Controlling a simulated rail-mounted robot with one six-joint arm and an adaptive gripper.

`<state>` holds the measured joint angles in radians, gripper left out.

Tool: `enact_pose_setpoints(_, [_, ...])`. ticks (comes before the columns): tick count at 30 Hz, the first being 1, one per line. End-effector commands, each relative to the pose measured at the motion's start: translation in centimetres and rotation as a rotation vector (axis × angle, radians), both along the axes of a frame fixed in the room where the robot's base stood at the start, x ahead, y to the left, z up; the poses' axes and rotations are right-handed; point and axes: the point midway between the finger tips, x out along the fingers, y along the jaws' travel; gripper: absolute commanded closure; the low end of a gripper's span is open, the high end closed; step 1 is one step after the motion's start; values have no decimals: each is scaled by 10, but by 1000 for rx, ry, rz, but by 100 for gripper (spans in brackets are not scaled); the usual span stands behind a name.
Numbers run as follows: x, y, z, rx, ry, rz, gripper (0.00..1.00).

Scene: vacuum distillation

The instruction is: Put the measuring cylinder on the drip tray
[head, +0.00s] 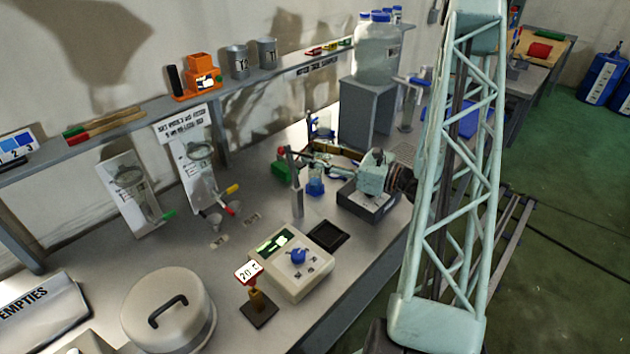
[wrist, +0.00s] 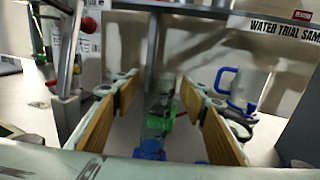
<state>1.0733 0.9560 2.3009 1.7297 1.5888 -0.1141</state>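My gripper (head: 318,163) reaches left over the bench from the right side of the head view. In the wrist view my gripper (wrist: 158,84) is open, its two tan-padded fingers wide apart. Between and beyond the fingers is a clear upright item with green and blue parts (wrist: 158,112). It may be the measuring cylinder, but I cannot tell surely; no finger visibly touches it. In the head view a blue-based item (head: 315,187) stands just below the gripper. A flat black square tray (head: 327,235), perhaps the drip tray, lies beside the cream control box, with nothing visible on it.
The cream control box (head: 291,262), a "20 C" sign (head: 249,272) and a round lidded pot (head: 168,309) stand towards the front. A metal post (head: 296,183) stands close to the gripper. A blue-handled jug (wrist: 240,88) is beyond the right finger.

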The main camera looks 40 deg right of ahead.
Motion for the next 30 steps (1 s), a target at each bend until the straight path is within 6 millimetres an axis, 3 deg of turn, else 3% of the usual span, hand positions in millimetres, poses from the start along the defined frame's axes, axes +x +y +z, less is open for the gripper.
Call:
enact_pose_setpoints(20, [2, 1, 0, 0, 0, 0, 61])
enact_pose_setpoints(30, [2, 1, 0, 0, 0, 0, 92])
